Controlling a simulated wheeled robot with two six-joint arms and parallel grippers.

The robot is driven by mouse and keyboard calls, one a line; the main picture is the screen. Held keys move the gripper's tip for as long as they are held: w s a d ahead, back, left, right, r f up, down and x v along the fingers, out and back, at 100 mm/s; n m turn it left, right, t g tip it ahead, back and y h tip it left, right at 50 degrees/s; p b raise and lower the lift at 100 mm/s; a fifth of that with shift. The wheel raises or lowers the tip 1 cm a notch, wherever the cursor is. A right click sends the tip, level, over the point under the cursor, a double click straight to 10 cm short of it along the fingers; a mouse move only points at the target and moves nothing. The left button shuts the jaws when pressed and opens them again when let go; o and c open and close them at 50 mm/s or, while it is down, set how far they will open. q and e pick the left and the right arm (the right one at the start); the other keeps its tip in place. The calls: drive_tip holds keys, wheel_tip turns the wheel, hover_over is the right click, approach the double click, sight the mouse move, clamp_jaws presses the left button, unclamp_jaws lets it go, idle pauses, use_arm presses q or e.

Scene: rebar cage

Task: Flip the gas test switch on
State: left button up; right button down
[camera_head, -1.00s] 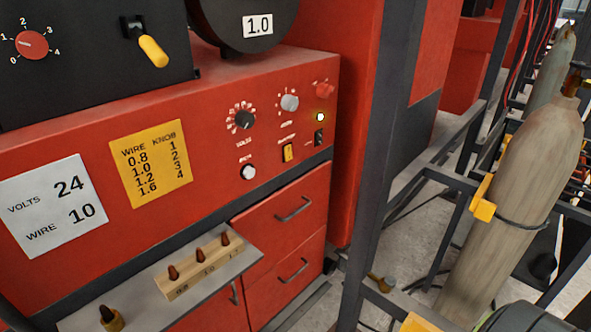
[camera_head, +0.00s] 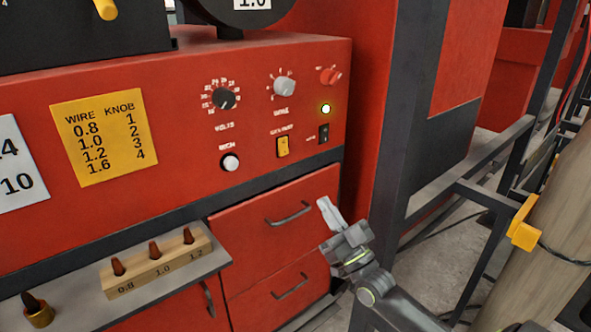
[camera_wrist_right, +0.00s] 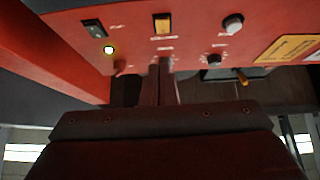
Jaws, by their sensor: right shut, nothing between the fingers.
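The yellow rocker switch (camera_head: 283,147) sits on the red welder panel, below a small label too blurred to read surely; I take it as the gas test switch. It also shows in the right wrist view (camera_wrist_right: 162,24). I cannot tell which way it is flipped. My right gripper (camera_head: 325,206) is shut and empty, pointing up in front of the drawers, lower and to the right of the yellow switch in the head view. Its fingers also show in the right wrist view (camera_wrist_right: 163,75), apart from the switch in the picture. My left gripper is out of view.
A black switch (camera_head: 323,133) sits right of the yellow one, under a lit lamp (camera_head: 326,109). A white button (camera_head: 230,162) is to its left; knobs (camera_head: 284,87) are above. A shelf holds a tip block (camera_head: 157,268). A dark post (camera_head: 408,130) stands right.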

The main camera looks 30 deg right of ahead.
drive_tip(key=shift+s+a+r, duration=0.1)
drive_tip(key=shift+a+r, duration=0.15)
drive_tip(key=shift+r, duration=0.3)
drive_tip(key=p, duration=0.4)
approach(284, 149)
wheel_tip(284, 149, up, 4)
drive_tip(key=w, duration=0.3)
drive_tip(key=shift+w+f+b, duration=0.25)
drive_tip(key=shift+w+b, duration=0.05)
drive_tip(key=shift+b, duration=0.1)
drive_tip(key=shift+w+a+f, duration=0.1)
drive_tip(key=shift+w, duration=0.45)
